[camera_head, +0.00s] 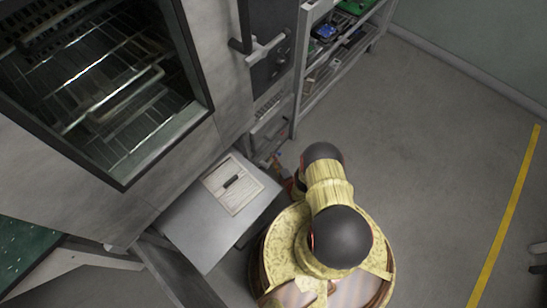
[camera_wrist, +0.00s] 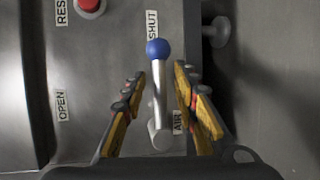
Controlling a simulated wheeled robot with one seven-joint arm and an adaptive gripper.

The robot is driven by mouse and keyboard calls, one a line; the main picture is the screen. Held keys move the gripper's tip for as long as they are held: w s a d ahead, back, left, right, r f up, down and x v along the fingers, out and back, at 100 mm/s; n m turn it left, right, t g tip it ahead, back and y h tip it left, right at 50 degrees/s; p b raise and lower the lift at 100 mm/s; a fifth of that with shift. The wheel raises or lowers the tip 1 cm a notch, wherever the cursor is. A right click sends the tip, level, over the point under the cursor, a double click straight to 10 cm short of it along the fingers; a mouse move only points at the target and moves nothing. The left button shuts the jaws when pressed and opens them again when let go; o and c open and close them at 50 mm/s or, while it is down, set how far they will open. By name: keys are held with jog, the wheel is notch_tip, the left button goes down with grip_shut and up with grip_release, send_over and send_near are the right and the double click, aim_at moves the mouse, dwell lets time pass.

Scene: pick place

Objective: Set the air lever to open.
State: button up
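The air lever (camera_wrist: 158,95) shows in the wrist view as a metal rod with a blue ball on top. It stands upright in the picture, its ball next to the SHUT label (camera_wrist: 152,25). The OPEN label (camera_wrist: 62,105) is on the panel to the left, and the AIR label (camera_wrist: 178,122) is beside the lever's base. My gripper (camera_wrist: 158,74) is open, with one finger on each side of the rod. I see a gap on both sides, wider on the left. In the head view I cannot make out the lever or my gripper.
A red button (camera_wrist: 89,4) with a partly cut-off label is at the upper left of the panel. A grey knob (camera_wrist: 217,31) is right of the lever. In the head view, a large oven (camera_head: 205,140), a small table (camera_head: 192,222) and a shelf (camera_head: 312,98) stand near my arm.

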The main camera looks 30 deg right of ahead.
jog(key=shift+c, duration=0.9)
grip_shut()
